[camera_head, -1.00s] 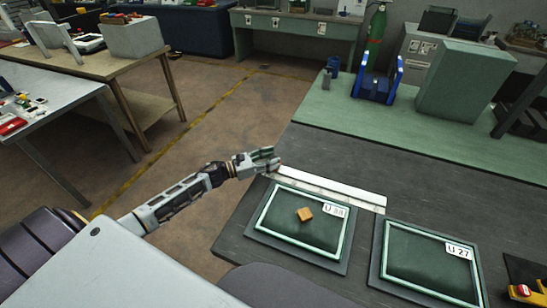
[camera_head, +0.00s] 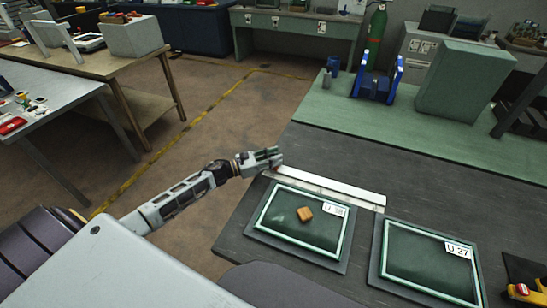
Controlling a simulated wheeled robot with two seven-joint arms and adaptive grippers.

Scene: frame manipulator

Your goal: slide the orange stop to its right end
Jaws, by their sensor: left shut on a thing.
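My left gripper (camera_head: 277,158) is at the left end of a pale, straight rail (camera_head: 335,190) on the dark table. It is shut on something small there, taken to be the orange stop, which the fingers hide. No orange stop shows along the rest of the rail. My right gripper is not in view.
A tray labelled U 38 (camera_head: 259,224) lies in front of the rail, with an orange-brown block (camera_head: 305,214) on it. An empty tray labelled U 27 (camera_head: 376,262) lies to its right. A blue holder (camera_head: 375,87) and a green box (camera_head: 465,85) stand behind.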

